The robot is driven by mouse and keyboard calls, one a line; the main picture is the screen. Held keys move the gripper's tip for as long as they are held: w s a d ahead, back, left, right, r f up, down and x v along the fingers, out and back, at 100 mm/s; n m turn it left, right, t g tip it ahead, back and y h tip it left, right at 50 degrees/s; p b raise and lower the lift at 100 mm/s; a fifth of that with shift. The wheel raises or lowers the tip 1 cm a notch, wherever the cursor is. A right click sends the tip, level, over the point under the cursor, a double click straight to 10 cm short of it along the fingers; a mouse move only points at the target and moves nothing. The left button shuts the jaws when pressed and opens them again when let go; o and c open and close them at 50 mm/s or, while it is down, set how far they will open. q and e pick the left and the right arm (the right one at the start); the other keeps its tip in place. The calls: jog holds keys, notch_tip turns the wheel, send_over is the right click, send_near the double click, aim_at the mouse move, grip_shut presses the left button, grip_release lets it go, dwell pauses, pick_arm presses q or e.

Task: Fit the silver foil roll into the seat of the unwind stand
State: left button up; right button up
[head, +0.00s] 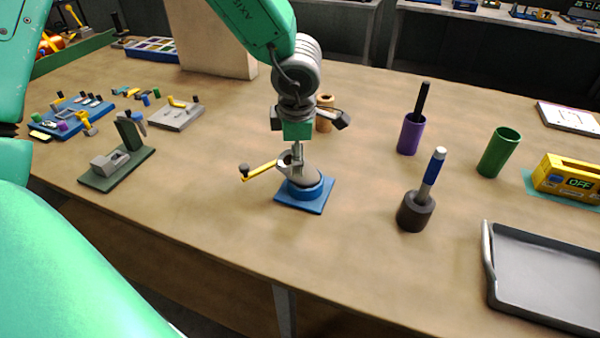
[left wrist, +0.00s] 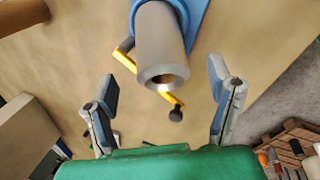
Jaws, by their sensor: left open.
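The silver foil roll (left wrist: 160,45), a grey hollow cylinder, stands in the blue ring of the unwind stand (head: 312,205). In the head view the roll (head: 306,178) looks tilted to the upper left; I cannot tell how deep it sits. The stand has a square blue base and a yellow crank with a dark knob (head: 244,171). My left gripper (head: 309,122) is above the roll with fingers spread wide. In the left wrist view the open gripper (left wrist: 163,82) has the roll's end between and beyond its fingers, apart from them. My right gripper is not in view.
A tan roll (head: 327,100) stands behind my left gripper. A purple cup (head: 410,136), a green tube (head: 500,152) and a dark holder with a blue-handled tool (head: 415,212) stand right. A grey tray (head: 488,262) lies front right. A green-based fixture (head: 140,156) is left.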

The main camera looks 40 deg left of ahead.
pick_arm(q)
jog(key=b+x, duration=0.1)
jog(key=x, duration=0.5)
jog(key=shift+w+f, duration=0.2)
jog(key=shift+f, duration=0.05)
jog(key=shift+s, duration=0.1)
jog(key=shift+c, duration=0.5)
jog(key=c, duration=1.3)
jog(key=shift+r, duration=0.15)
jog(key=shift+c, duration=0.8)
